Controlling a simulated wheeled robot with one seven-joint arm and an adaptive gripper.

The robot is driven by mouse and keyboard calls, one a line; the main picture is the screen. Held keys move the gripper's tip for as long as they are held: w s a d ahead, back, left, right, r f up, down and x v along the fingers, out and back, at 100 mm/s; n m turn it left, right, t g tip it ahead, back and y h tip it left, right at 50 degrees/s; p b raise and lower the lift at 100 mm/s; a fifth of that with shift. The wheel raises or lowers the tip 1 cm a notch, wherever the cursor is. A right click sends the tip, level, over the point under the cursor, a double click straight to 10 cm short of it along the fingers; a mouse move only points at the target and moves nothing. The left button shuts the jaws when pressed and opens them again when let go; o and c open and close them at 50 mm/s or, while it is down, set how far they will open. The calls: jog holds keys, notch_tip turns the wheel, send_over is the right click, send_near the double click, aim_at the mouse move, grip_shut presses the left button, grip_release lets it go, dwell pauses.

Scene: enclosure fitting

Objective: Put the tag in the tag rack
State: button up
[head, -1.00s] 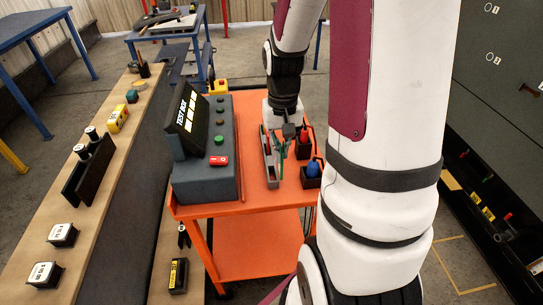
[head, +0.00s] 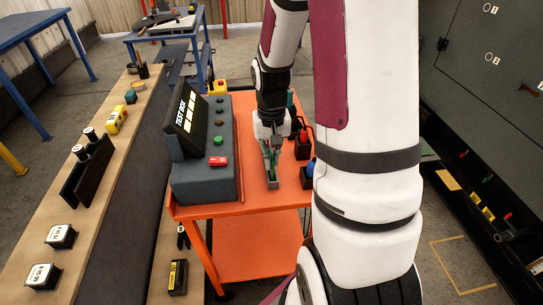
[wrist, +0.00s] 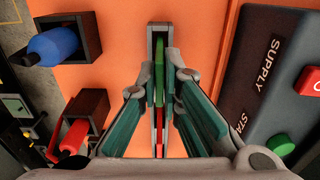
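The tag rack is a narrow grey channel (wrist: 158,30) on the orange cart; its near end (head: 272,184) also shows in the head view. A green tag (wrist: 159,80) and a red piece (wrist: 158,120) stand in line in the channel in the wrist view. My gripper (wrist: 160,82) is over the rack, pointing down, its teal-padded fingers spread to either side of the channel. A gap shows between each finger and the green tag, so nothing looks gripped. In the head view my gripper (head: 268,148) hides most of the rack.
The grey test box (head: 210,182) with buttons stands close left of the rack. Dark holders with a red-handled tool (head: 304,136) and a blue-handled tool (head: 311,167) stand to its right. The cart's front top (head: 240,208) is clear. A wooden bench (head: 100,215) lies farther left.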

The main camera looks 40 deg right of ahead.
jog(key=shift+o, duration=1.3)
notch_tip(320, 180, up, 11)
jog(key=s+a+r+n+t, duration=0.25)
jog(key=s+a+r, duration=0.35)
jog(key=a+r, duration=0.35)
jog(key=s+a+r+n+t, duration=0.1)
jog(key=s+a+n, duration=0.3)
jog(key=s+a, duration=0.4)
jog(key=shift+s+r+p, duration=0.4)
jog(key=shift+s+p, duration=0.05)
jog(key=shift+s, duration=0.35)
jog(key=shift+a+t, duration=0.1)
jog(key=shift+t, duration=0.15)
